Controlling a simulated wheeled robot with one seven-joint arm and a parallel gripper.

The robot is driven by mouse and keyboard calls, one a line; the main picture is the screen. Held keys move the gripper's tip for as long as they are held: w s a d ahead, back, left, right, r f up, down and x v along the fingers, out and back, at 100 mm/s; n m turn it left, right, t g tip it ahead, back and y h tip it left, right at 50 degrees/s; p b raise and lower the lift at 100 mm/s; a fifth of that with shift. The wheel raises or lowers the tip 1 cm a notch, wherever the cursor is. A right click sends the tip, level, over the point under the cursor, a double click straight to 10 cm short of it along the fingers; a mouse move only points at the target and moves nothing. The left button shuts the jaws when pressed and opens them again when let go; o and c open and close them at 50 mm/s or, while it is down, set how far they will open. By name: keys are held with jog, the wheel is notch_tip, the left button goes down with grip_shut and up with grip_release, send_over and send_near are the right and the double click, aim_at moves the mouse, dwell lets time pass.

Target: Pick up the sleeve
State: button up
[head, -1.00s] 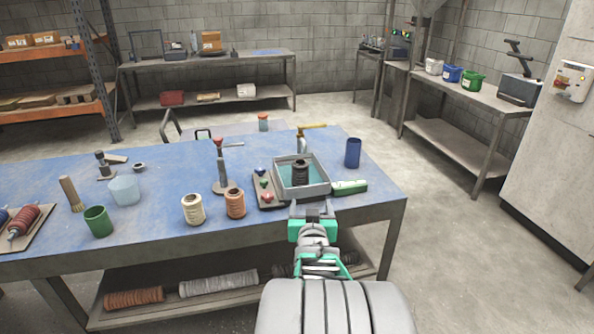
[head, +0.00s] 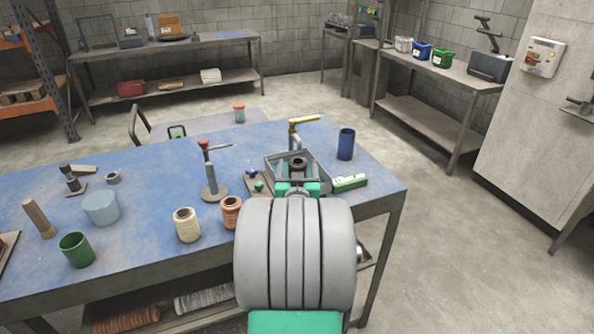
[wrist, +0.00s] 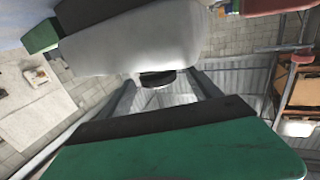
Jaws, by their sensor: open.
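A dark, upright ribbed sleeve (head: 298,164) stands in a shallow grey tray (head: 272,160) near the right end of the blue table. My gripper (head: 297,184) is at the near side of the tray, just in front of the sleeve; my arm hides most of the gripper and the sleeve's lower part. In the wrist view, a green part and dark edge of my open gripper (wrist: 155,100) fill the lower half. A small dark round thing (wrist: 158,79) shows beyond, partly covered by a pale shape; I cannot tell if it is the sleeve. Contact cannot be seen.
A yellow-handled tool (head: 303,122) rises behind the tray. A blue cup (head: 345,144) and a green-and-white block (head: 349,182) are to its right.

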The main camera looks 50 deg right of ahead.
jog(key=shift+x, duration=1.2)
jog(key=shift+s, duration=0.1)
jog(key=shift+c, duration=0.5)
jog(key=c, duration=1.4)
jog(key=shift+c, duration=0.2)
